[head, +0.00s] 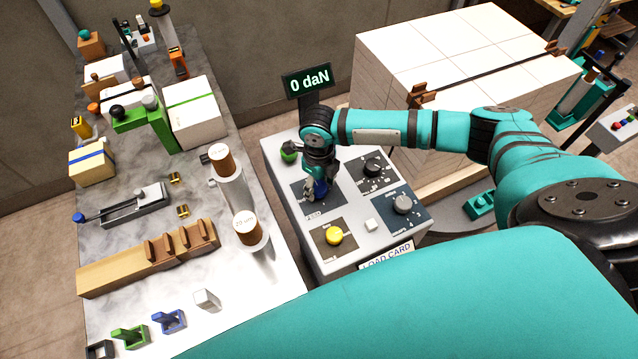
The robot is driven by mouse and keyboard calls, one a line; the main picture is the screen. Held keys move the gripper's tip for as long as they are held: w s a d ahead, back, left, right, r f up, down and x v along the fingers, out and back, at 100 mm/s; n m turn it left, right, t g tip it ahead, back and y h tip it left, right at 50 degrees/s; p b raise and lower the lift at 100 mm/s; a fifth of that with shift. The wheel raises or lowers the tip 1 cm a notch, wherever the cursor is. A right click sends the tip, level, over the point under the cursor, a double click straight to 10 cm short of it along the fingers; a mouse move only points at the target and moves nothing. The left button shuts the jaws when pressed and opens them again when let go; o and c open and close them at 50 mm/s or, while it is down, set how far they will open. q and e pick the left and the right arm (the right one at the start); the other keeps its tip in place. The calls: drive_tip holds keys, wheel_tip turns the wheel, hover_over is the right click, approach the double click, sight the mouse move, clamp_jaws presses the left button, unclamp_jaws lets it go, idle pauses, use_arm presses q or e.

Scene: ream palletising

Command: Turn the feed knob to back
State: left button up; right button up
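The control console (283,212) stands in the middle of the head view. The feed knob (322,188) is blue and sits on a dark panel (302,197) marked FEED, at the console's left side. My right gripper (316,187) points down at this knob, with its fingers over or around it. The fingers hide much of the knob and its marks, so its setting cannot be read. Whether the fingers press on the knob is too small to tell. My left gripper is not in view.
On the console are a black knob (373,166), a grey knob (403,204), a yellow button (334,235) and a green button (288,155). A display (307,82) reads 0 daN. A marble table (140,235) with parts stands left, a strapped white stack (455,55) behind right.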

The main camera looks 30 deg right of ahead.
sight(319, 187)
drive_tip(key=shift+o, duration=1.2)
wheel_tip(319, 187, up, 12)
drive_tip(key=shift+s+f, duration=0.1)
